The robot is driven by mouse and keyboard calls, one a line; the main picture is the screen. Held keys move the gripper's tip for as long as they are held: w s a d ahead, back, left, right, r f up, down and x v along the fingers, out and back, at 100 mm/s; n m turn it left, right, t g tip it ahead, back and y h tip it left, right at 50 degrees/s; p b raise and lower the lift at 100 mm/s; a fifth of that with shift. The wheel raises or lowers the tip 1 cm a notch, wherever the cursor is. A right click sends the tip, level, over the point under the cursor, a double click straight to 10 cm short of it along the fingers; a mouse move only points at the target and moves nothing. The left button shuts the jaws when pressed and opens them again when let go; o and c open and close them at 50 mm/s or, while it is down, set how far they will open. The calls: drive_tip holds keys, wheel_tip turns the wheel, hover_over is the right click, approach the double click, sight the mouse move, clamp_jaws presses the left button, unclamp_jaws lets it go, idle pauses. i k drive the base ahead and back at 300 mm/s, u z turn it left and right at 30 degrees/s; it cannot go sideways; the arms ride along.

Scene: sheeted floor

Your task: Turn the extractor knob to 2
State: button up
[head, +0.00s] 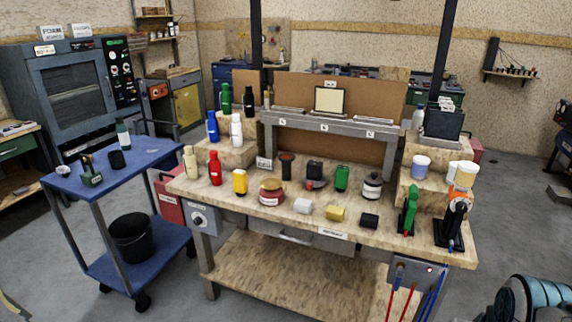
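A grey control box (203,224) is fixed to the front left corner of the wooden workbench. A round light-coloured knob (198,219) sits on its face, with a small label above it. The label's words and the knob's setting are too small to read, so I cannot confirm that it is the extractor knob. A dark oven-like cabinet (75,90) at the back left has a black panel with several round controls (121,68). My gripper is not in view.
The workbench (265,226) carries many bottles and small items. A blue trolley (150,160) with a black bucket (131,238) stands close left of the control box. A red box (170,204) lies between them. Grey floor (180,308) is clear in front of the box.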

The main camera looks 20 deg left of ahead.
sight(198, 220)
drive_tip(key=u, duration=1.4)
